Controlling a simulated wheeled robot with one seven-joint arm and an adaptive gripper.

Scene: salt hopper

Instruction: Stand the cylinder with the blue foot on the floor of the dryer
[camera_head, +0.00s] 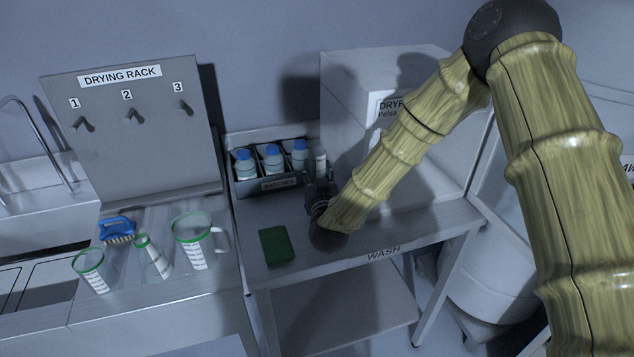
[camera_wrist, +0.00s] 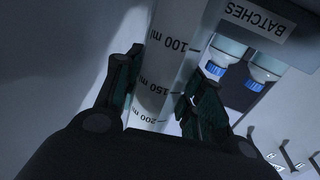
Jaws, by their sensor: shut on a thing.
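My gripper (camera_head: 318,190) is low over the wash bench, beside the batches bin and in front of the dryer. In the wrist view, my gripper (camera_wrist: 160,100) is shut on a pale graduated cylinder (camera_wrist: 170,50) marked 100, 150 and 200 ml, with one finger on each side. The cylinder's foot is not visible, so I cannot tell its colour. The dryer (camera_head: 345,75) is a large white box on the bench, with a label partly hidden by my arm. My arm covers much of its front, and its floor is not visible.
The batches bin (camera_head: 282,184) holds blue-capped bottles (camera_head: 272,158). A green pad (camera_head: 277,246) lies on the bench. At left are a drying rack (camera_head: 130,130), a blue brush (camera_head: 117,229), a beaker (camera_head: 92,271), a conical flask (camera_head: 155,260) and a jug (camera_head: 194,240).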

